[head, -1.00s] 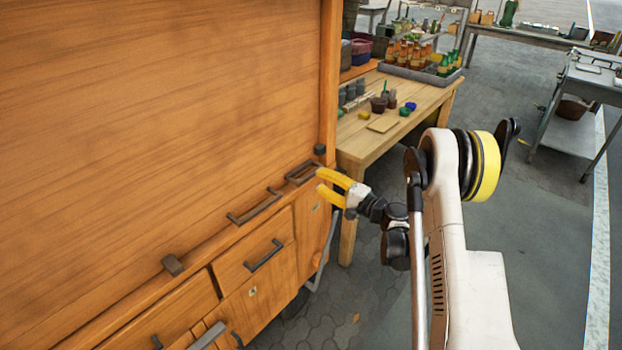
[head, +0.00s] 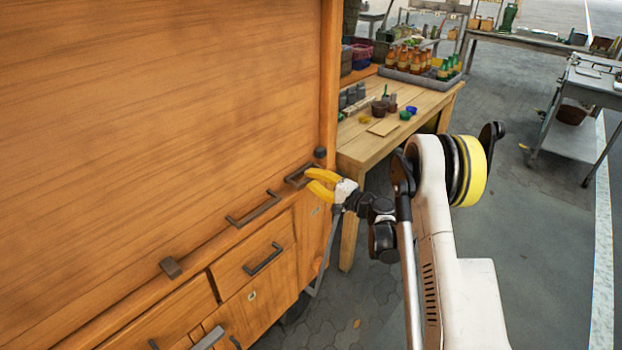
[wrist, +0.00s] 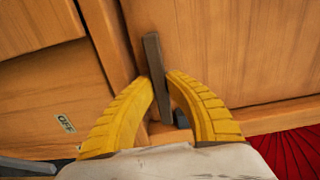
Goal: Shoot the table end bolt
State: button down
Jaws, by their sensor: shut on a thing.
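The table end bolt (head: 296,176) is a dark metal bar fitting on the wooden ledge at the right end of the cart, near the work table. My gripper (head: 308,180), with yellow fingers, is at this fitting from the right. In the wrist view my gripper (wrist: 161,82) has one finger on each side of a dark upright bar (wrist: 153,55) and is shut on it. The bar's lower end shows between the fingers. Whether the bolt is shot cannot be told.
Another dark handle (head: 254,208) and a dark block (head: 171,268) sit along the ledge to the left. A dark knob (head: 320,152) is just above the bolt. Drawers (head: 252,270) lie below. The wooden table (head: 430,100) with bottles stands behind.

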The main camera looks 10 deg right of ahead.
aim_at(322, 168)
jog(key=shift+w+d, duration=0.1)
jog(key=w+d, duration=0.1)
jog(key=d, duration=0.1)
jog(key=w+d, duration=0.2)
jog(key=c, duration=1.4)
grip_release()
jog(key=v, duration=1.2)
